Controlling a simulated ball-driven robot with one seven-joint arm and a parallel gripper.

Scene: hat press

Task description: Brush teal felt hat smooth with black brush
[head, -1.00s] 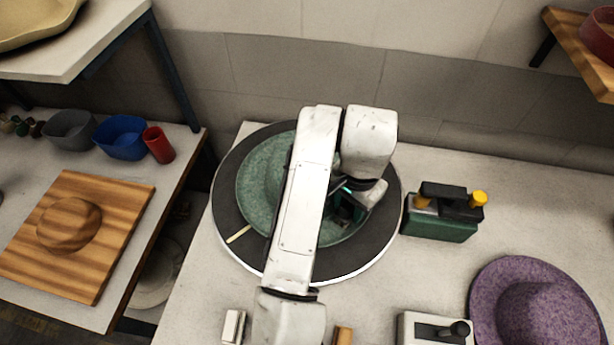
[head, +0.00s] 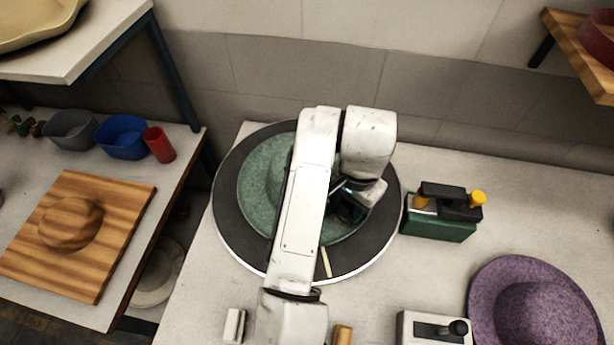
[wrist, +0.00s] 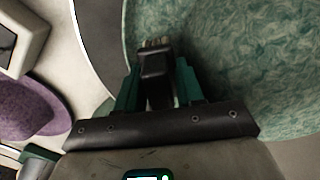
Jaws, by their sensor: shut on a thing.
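The teal felt hat (head: 262,178) lies on a dark round turntable (head: 227,215) with a white rim, largely hidden by my arm in the head view. It also fills the upper right of the wrist view (wrist: 235,60). My gripper (head: 350,203) is over the hat's right side. In the wrist view my gripper (wrist: 158,88) is shut on the black brush (wrist: 156,65), its pale bristles at the hat's brim near the edge. Whether the bristles touch the felt cannot be told. A pale stick-like mark (head: 325,262) shows on the turntable's front.
A green box with yellow knobs (head: 440,227) stands right of the turntable. A purple hat (head: 535,300) and a control box with a black lever (head: 433,328) are at the front right. A white block (head: 233,325) lies at the front. A wooden hat block (head: 70,225) is on the left table.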

